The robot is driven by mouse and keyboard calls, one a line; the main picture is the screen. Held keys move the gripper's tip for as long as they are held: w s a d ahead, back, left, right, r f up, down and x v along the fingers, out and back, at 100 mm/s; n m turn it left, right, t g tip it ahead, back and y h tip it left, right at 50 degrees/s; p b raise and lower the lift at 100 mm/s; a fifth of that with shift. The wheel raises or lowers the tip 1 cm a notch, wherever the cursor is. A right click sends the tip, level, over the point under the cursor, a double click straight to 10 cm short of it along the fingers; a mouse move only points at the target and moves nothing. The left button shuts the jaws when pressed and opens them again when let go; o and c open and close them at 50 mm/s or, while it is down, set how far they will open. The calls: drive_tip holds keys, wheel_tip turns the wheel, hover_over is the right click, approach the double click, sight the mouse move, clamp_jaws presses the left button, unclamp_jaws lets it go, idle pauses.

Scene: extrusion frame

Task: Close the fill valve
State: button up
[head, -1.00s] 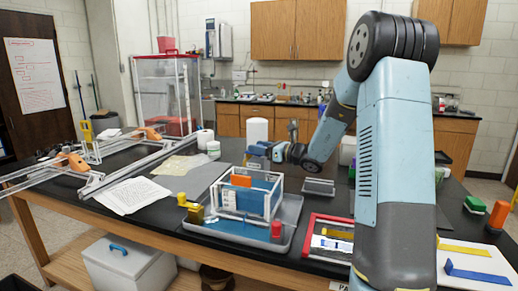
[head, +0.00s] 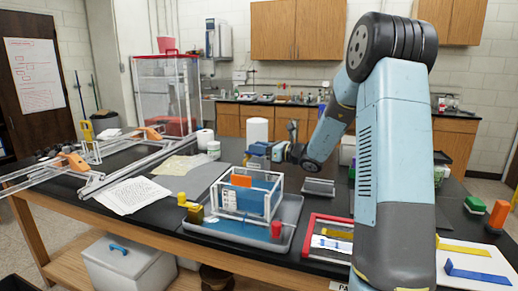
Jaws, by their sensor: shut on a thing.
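My gripper (head: 256,153) is at the far side of the black table, in front of and just below a white cylindrical container (head: 257,130). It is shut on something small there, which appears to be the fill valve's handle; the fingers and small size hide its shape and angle. A bit of yellow-orange (head: 259,146) shows at the fingers. A clear open tank (head: 267,205) with blue liquid stands nearer, in a grey tray (head: 283,240). An orange block (head: 241,180) is in the tank.
A red-framed board (head: 328,240) lies right of the tray. Papers (head: 133,195) and a metal rail frame (head: 130,165) lie left. A grey block (head: 319,187) sits right of the tank.

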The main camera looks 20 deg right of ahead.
drive_tip(key=shift+w+d+n+g+y, duration=0.25)
drive_tip(key=shift+n+g+y, duration=0.35)
drive_tip(key=shift+g, duration=0.25)
drive_tip(key=shift+w+d+n+g+y, duration=0.2)
drive_tip(key=shift+n+g+y, duration=0.35)
drive_tip(key=shift+n+g, duration=0.3)
drive_tip(key=shift+w+d+n+g+y, duration=0.15)
drive_tip(key=shift+w+n+g+y, duration=0.1)
drive_tip(key=shift+n+g+y, duration=0.5)
drive_tip(key=shift+r, duration=0.1)
drive_tip(key=o, duration=0.9)
drive_tip(key=shift+o, duration=0.2)
drive_tip(key=v, duration=1.4)
drive_tip(key=shift+w+r, duration=0.15)
